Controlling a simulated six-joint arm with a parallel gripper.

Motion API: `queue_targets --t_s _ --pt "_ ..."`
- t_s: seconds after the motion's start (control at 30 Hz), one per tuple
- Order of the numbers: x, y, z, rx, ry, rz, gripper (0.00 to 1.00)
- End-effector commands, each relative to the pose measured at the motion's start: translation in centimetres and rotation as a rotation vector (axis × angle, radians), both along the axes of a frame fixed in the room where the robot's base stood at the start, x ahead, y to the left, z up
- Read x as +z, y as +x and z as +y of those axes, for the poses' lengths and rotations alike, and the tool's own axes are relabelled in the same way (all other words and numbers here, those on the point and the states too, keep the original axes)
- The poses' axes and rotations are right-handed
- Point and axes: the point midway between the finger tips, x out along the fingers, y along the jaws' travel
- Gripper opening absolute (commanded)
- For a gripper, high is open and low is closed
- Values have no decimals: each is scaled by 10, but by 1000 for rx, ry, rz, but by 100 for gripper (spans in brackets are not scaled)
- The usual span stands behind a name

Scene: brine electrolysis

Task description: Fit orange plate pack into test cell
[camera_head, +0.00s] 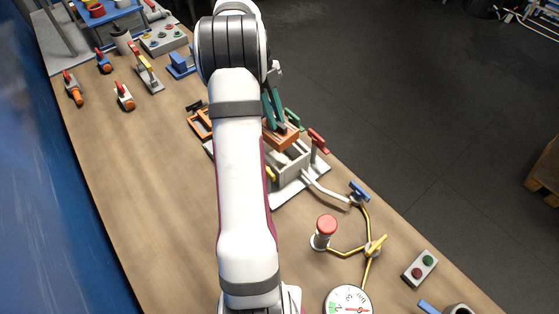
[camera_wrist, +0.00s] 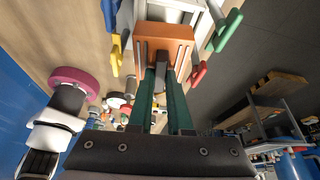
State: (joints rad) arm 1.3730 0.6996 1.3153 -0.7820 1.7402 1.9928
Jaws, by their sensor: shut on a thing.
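The orange plate pack (camera_head: 281,136) is held in my gripper (camera_head: 274,108), between its green fingers, just above the test cell. In the wrist view the orange pack (camera_wrist: 152,36) sits at the tips of my gripper (camera_wrist: 162,78), with a dark grey part between the fingers. The test cell (camera_head: 291,160) is a light grey open box on a pale base, partly hidden by the pack and my arm. It also shows in the wrist view (camera_wrist: 190,8) behind the pack. I cannot tell whether the pack's lower edge is inside the cell or just over it.
Coloured clamp handles stand around the cell, including a red one (camera_head: 318,140) and a green one (camera_head: 293,117). An orange frame (camera_head: 200,122) lies left of my arm. A red-topped post (camera_head: 326,229), yellow pipes (camera_head: 368,243) and a gauge (camera_head: 348,300) stand nearer.

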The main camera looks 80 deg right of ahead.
Motion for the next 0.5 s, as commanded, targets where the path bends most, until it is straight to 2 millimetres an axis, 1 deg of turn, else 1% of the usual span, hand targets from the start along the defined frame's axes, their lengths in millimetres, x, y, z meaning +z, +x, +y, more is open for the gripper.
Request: queue_targets --t_s 0.03,0.07,0.13,0.2,0.5 --pt "-6 -6 1 -51 0 -1 0" --pt "-11 -8 2 -73 -1 -1 0" --pt "-27 -10 3 -98 2 0 0" --pt "-46 -11 4 -103 3 0 0" --pt "-104 -10 3 -99 -1 -1 0"
